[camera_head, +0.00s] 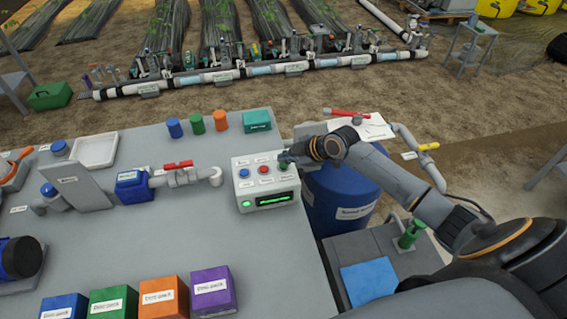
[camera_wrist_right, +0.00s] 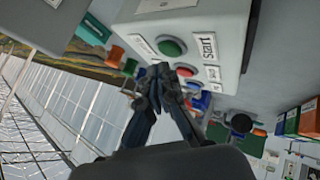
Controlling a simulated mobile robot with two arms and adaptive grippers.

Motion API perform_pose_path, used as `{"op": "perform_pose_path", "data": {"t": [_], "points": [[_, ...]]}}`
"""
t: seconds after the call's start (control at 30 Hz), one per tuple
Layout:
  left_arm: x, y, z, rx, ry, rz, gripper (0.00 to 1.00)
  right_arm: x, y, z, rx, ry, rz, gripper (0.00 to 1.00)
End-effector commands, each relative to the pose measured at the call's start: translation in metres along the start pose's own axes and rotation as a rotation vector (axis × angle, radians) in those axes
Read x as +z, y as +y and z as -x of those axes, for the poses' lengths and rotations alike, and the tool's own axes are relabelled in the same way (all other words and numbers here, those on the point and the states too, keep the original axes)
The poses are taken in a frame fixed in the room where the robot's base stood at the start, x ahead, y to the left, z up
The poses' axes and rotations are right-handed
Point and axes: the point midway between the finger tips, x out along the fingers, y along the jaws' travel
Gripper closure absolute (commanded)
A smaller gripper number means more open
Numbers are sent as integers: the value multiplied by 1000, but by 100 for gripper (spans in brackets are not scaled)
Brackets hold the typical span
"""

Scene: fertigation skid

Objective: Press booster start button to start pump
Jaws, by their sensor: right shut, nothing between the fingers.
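The white control box (camera_head: 243,190) stands at the right edge of the grey table and carries a blue button (camera_head: 244,173), a red button (camera_head: 264,169) and a lit green display (camera_head: 272,199). In the right wrist view the green button (camera_wrist_right: 171,46) sits beside a label reading "start", with the red button (camera_wrist_right: 185,71) below it. My right gripper (camera_head: 286,160) is shut and empty at the box's right-hand button, partly covering it in the head view. Its fingertips (camera_wrist_right: 160,70) are close to the green button; contact cannot be told. My left gripper is out of view.
A pipe with a red-handled valve (camera_head: 178,165) lies left of the box. Several coloured packs (camera_head: 212,290) line the table's front. A blue drum (camera_head: 340,200) stands right of the table, under my right arm. Small coloured containers (camera_head: 197,124) stand behind.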

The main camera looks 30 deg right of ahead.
Motion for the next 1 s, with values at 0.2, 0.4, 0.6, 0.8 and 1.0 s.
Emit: {"op": "perform_pose_path", "data": {"t": [0.2, 0.4, 0.6, 0.8, 1.0], "points": [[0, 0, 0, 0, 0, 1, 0, 0, 0, 0, 1, 0, 0, 100], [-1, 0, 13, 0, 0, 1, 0, -8, 8, 11, 1, 0, 1, 100], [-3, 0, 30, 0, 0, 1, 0, -18, 19, 26, 1, 0, 1, 100], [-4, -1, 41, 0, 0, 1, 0, -26, 26, 36, 0, 0, 0, 100], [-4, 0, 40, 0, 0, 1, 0, -25, 25, 35, 0, 0, 0, 100]]}}
